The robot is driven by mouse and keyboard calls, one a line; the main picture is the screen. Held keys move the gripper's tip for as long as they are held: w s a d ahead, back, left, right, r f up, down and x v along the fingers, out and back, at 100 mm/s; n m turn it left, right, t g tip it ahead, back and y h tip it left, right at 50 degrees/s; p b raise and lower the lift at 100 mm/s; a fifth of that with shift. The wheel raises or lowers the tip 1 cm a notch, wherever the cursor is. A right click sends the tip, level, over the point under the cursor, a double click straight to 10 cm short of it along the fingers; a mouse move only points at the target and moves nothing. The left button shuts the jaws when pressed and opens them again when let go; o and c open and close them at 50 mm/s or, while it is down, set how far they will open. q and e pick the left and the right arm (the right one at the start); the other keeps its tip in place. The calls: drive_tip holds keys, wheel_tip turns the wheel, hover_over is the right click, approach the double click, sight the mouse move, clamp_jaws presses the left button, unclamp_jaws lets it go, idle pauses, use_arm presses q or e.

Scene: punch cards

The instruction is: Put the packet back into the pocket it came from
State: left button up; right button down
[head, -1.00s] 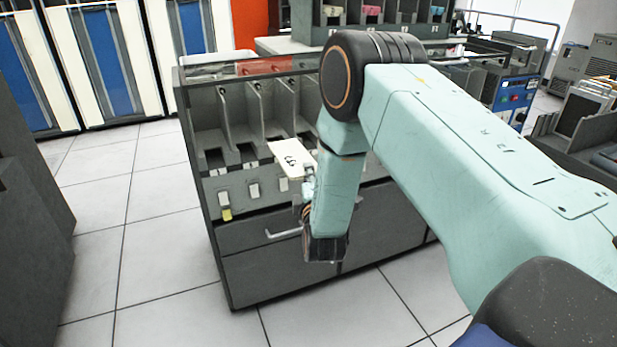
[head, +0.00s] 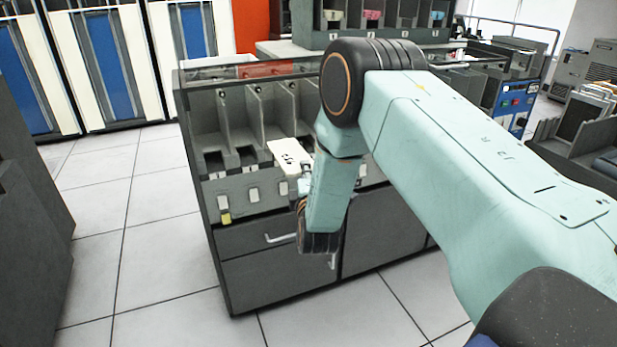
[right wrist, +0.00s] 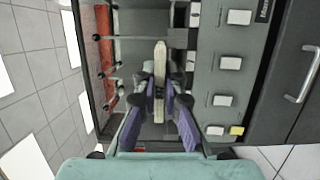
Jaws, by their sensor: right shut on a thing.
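My right gripper (right wrist: 160,98) is shut on a cream-white packet (head: 289,155) with dark marks on its face. In the right wrist view the packet (right wrist: 160,58) shows edge-on between the two purple-sided fingers, in front of the pocket openings. The grey card cabinet (head: 212,205) has a row of tall pockets (head: 241,118) parted by thin dividers. The packet is at the pocket fronts, right of the leftmost pockets. My arm hides the pockets further right. I cannot tell whether the packet is inside a pocket. My left gripper is not in view.
White tags (head: 252,195) and one yellow tag (head: 226,218) sit on the cabinet's front panel, above drawers with handles. Dividers with black knobs (right wrist: 97,37) stand close to the gripper. A second pocket unit (head: 340,40) stands behind. Tiled floor is clear at the left.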

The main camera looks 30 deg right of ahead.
sight(293, 154)
drive_tip(key=shift+w+d+b, duration=0.15)
drive_tip(key=shift+w+b, duration=0.25)
drive_tip(key=shift+w, duration=0.55)
drive_tip(key=shift+w+d+b, duration=0.2)
drive_tip(key=shift+w+b, duration=0.15)
drive_tip(key=shift+w, duration=0.6)
drive_tip(key=shift+w+d+b, duration=0.15)
drive_tip(key=shift+w+b, duration=0.25)
drive_tip(key=shift+w, duration=0.55)
drive_tip(key=shift+w+d+b, duration=0.15)
drive_tip(key=shift+w+b, duration=0.25)
drive_tip(key=shift+w, duration=0.35)
drive_tip(key=shift+w+d+b, duration=0.1)
drive_tip(key=shift+w+b, duration=0.3)
drive_tip(key=shift+w, duration=0.3)
drive_tip(key=shift+w+d+b, duration=0.25)
drive_tip(key=shift+w+b, duration=0.65)
drive_tip(key=shift+w, duration=0.35)
drive_tip(key=shift+w+d+b, duration=0.25)
drive_tip(key=shift+w+b, duration=0.65)
drive_tip(key=shift+w, duration=0.35)
drive_tip(key=w+b, duration=0.3)
drive_tip(key=w+d+b, duration=0.1)
drive_tip(key=w, duration=0.1)
drive_tip(key=shift+f+b, duration=0.1)
drive_tip(key=shift+b, duration=0.2)
drive_tip(key=shift+w+b, duration=0.35)
drive_tip(key=shift+f+b, duration=0.4)
drive_tip(key=shift+f, duration=0.4)
